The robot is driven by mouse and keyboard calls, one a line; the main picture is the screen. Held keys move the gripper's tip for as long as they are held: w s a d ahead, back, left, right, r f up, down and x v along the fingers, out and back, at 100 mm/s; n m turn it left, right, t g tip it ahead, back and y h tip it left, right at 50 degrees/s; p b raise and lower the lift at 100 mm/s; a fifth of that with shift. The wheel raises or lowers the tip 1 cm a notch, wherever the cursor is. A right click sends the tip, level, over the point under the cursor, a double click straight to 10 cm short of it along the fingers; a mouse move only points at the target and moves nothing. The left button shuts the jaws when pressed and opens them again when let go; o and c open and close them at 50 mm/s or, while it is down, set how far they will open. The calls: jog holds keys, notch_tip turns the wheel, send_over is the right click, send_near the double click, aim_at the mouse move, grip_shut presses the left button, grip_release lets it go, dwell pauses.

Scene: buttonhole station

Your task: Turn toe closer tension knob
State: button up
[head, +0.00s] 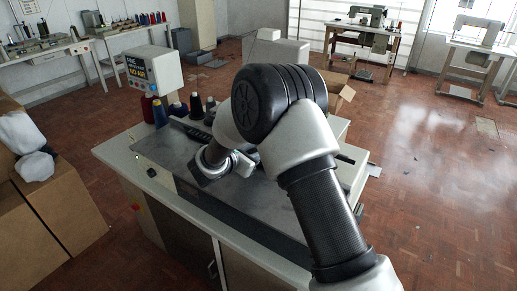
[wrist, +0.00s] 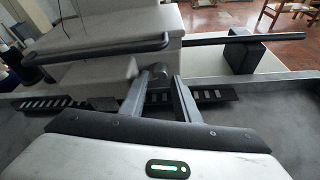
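A small dark round knob (wrist: 159,70), which looks like the toe closer tension knob, sits at the front of the machine head in the wrist view. My gripper (wrist: 160,80) points at it with its two grey fingers apart, one tip on each side of the knob's lower part. I cannot tell whether the fingers touch the knob or stop short of it. In the head view the buttonhole machine (head: 254,205) stands on a cabinet. My arm hides the knob and fingertips there.
Slotted dark plates (wrist: 65,102) lie on the bed. Thread cones (head: 160,113) and a control box (head: 152,70) stand behind.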

jog(key=shift+x, duration=1.35)
grip_shut()
jog(key=shift+f+b, duration=0.25)
jog(key=shift+b, duration=0.4)
jog(key=m+b, duration=0.1)
jog(key=b, duration=0.2)
jog(key=shift+f+y, duration=0.2)
jog(key=shift+y, duration=0.1)
jog(key=m+t+b, duration=0.1)
jog(key=b, duration=0.2)
jog(key=shift+s+r+y+b, duration=0.1)
jog(key=shift+r+y+b, duration=0.2)
jog(key=shift+r+b, duration=0.1)
